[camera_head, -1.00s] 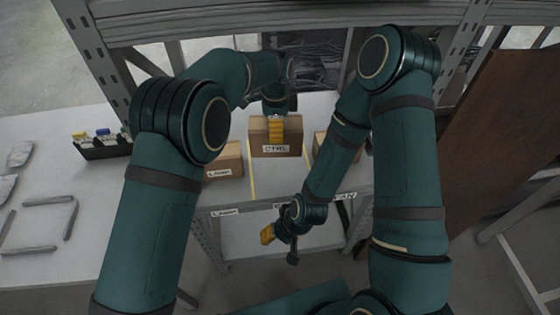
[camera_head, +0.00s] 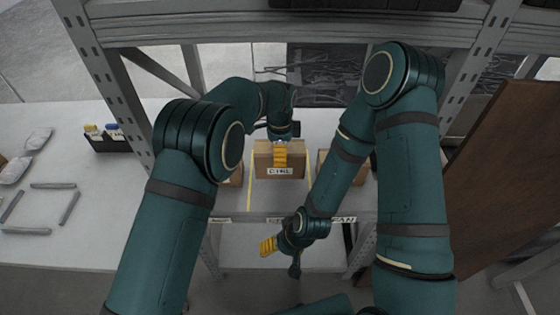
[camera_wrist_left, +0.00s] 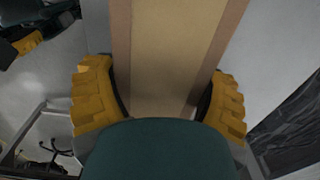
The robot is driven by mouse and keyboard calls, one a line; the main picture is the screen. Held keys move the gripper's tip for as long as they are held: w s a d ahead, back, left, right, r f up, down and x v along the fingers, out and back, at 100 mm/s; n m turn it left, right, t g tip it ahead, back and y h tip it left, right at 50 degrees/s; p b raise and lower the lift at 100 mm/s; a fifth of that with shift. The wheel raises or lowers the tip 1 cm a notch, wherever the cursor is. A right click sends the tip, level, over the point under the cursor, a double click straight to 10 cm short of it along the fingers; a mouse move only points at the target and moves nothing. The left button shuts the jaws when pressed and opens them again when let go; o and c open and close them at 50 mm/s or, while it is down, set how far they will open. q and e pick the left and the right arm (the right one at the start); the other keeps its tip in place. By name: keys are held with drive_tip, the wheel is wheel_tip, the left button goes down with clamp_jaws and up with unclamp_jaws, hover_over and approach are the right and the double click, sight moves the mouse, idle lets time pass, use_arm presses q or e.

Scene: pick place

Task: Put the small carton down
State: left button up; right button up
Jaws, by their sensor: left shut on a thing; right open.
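The small carton (camera_head: 296,162) is a brown box with a white front label, at the middle of the shelf (camera_head: 246,203). My left gripper (camera_head: 280,156) is shut on it from above. In the left wrist view, the carton (camera_wrist_left: 165,50) lies between the yellow fingers of my left gripper (camera_wrist_left: 160,100). I cannot tell whether its underside touches the shelf. My right gripper (camera_head: 268,246) is open and empty, lower and in front of the shelf edge.
A carton (camera_head: 236,177) stands to the left, mostly behind my left arm. Another (camera_head: 325,166) is to the right, partly behind my right arm. Grey shelf posts (camera_head: 110,85) stand at the sides. A black bin (camera_head: 106,141) sits on the left table.

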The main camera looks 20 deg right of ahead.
use_arm(q)
wheel_tip(320, 180, down, 4)
drive_tip(key=shift+r+b, duration=0.1)
drive_tip(key=shift+b, duration=0.25)
drive_tip(key=o, duration=1.2)
drive_tip(key=shift+f, duration=0.2)
wheel_tip(320, 180, up, 8)
drive_tip(key=shift+f+p, duration=0.1)
drive_tip(key=shift+p, duration=0.8)
